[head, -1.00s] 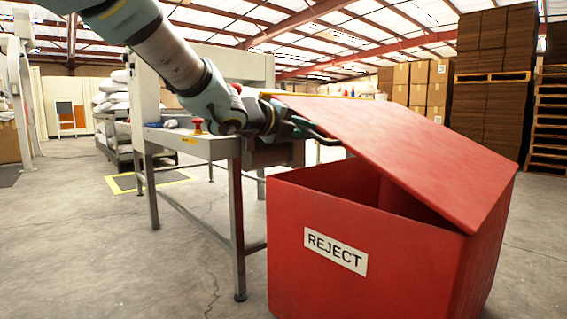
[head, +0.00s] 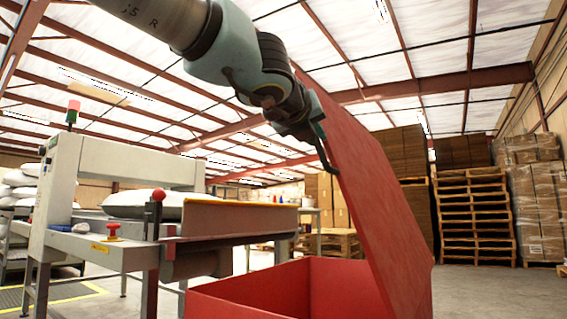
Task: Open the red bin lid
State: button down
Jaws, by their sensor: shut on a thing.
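The red bin (head: 330,280) stands at the bottom of the head view, with its front cut off by the frame. Its red lid (head: 375,190) is tilted up steeply, hinged at the bin's right side, and the mouth is wide open. My gripper (head: 327,155) is at the lid's raised left edge, high above the bin, and is shut on the lid. One dark finger shows against the lid edge; the other is hidden.
A metal machine table (head: 125,250) with a white pillow (head: 150,203) and red knobs stands left of the bin. Stacked pallets (head: 475,215) and wrapped boxes (head: 535,200) stand behind at right. Floor is clear at the right.

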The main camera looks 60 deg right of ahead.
jog(key=s+r+m, duration=0.2)
jog(key=s+m, duration=0.1)
jog(key=s, duration=0.9)
jog(key=shift+s+a+m+h, duration=0.3)
jog(key=shift+s+h, duration=0.05)
jog(key=shift+h, duration=0.05)
jog(key=c, duration=0.8)
grip_release()
jog(key=shift+c, duration=0.2)
jog(key=shift+a, duration=0.1)
jog(key=s+a+p, duration=0.1)
jog(key=a+p, duration=0.1)
jog(key=a, duration=0.8)
jog(key=shift+s+a, duration=0.25)
jog(key=shift+s, duration=0.05)
